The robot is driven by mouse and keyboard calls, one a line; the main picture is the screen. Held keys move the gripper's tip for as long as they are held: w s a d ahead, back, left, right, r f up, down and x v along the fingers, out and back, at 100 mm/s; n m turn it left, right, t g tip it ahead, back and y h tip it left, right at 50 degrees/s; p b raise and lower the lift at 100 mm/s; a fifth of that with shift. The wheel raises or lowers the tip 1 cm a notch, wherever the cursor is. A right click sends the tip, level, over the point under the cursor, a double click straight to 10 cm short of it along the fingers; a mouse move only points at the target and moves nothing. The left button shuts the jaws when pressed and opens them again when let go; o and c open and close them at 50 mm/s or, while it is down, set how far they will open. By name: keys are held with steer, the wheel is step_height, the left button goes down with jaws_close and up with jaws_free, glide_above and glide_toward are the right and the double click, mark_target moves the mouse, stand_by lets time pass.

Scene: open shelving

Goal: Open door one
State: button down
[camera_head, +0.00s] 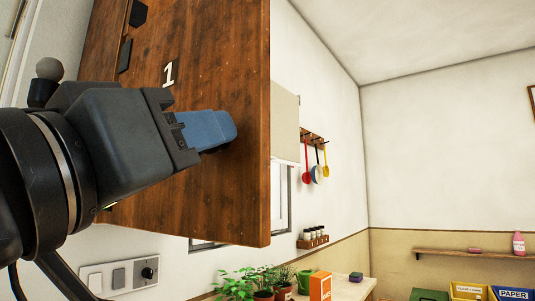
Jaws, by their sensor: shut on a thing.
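The handle itself is hidden behind the fingers. I cannot tell for sure how far the door stands open.
A wall switch panel (118,276) is below my arm. Plants (262,280) and an orange box (320,287) stand on a counter at the bottom. Utensils (316,170) hang on the back wall. A shelf (470,252) and bins (512,293) are at the right.

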stand_by(0.4)
steer(key=c, duration=0.8)
jaws_free()
steer(key=shift+b+v, duration=0.9)
steer(key=shift+v, duration=3.1)
